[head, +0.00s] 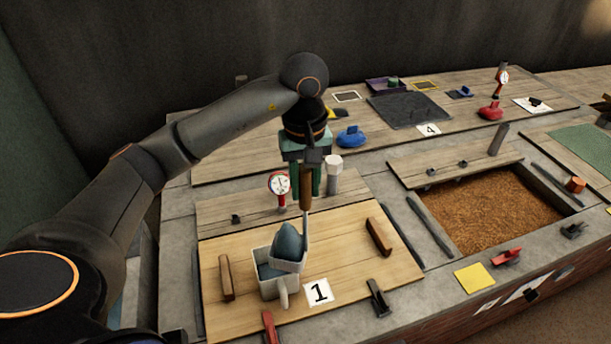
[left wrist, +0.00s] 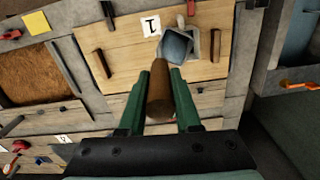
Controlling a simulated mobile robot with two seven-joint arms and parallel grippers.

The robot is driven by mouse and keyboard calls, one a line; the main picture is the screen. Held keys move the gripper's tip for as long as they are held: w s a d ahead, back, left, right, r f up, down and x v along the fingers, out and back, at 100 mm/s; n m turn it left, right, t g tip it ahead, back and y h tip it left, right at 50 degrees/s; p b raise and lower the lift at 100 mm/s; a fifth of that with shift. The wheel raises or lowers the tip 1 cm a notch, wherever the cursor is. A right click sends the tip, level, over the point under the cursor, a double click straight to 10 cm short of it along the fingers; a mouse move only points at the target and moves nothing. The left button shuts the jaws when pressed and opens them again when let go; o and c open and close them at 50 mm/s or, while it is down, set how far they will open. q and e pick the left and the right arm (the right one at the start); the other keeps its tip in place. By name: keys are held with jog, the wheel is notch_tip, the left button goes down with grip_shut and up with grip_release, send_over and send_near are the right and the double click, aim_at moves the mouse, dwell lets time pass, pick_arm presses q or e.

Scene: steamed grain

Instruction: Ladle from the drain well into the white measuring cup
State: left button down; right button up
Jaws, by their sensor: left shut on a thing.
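My left gripper (head: 305,193) points down with its green fingers shut on the brown handle of a ladle (head: 306,225). In the left wrist view my left gripper (left wrist: 165,75) has the handle (left wrist: 160,95) between its fingers. The ladle's pale bowl carries a heap of blue-grey material (head: 289,240). The bowl is at the top of the white measuring cup (head: 278,287), overlapping its right side; I cannot tell whether they touch. Blue-grey material also shows inside the cup. The cup stands on a wooden board (head: 345,250) beside a card marked 1. My right gripper is out of view.
A well of orange-brown grain (head: 490,210) lies to the right. Wooden blocks (head: 378,236) (head: 226,277) flank the cup. A red-rimmed gauge (head: 280,185) and a white-capped post (head: 333,172) stand behind. A blue-grey-filled recess (left wrist: 300,38) shows at the left wrist view's right edge.

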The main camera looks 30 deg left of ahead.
pick_arm(q)
jog(key=s+a+f+t+h+b, duration=0.1)
jog(key=s+a+h+b, duration=0.1)
jog(key=a+h+b, duration=0.2)
jog(key=s+a+f+t+h+b, duration=0.1)
jog(key=s+a+t+h+b, duration=0.1)
jog(key=a+b, duration=0.9)
jog(key=s+h+b, duration=0.1)
jog(key=h+b, duration=0.1)
jog(key=b, duration=0.5)
jog(key=shift+s+a+f, duration=0.15)
jog(key=shift+s+f, duration=0.15)
jog(key=shift+f, duration=0.1)
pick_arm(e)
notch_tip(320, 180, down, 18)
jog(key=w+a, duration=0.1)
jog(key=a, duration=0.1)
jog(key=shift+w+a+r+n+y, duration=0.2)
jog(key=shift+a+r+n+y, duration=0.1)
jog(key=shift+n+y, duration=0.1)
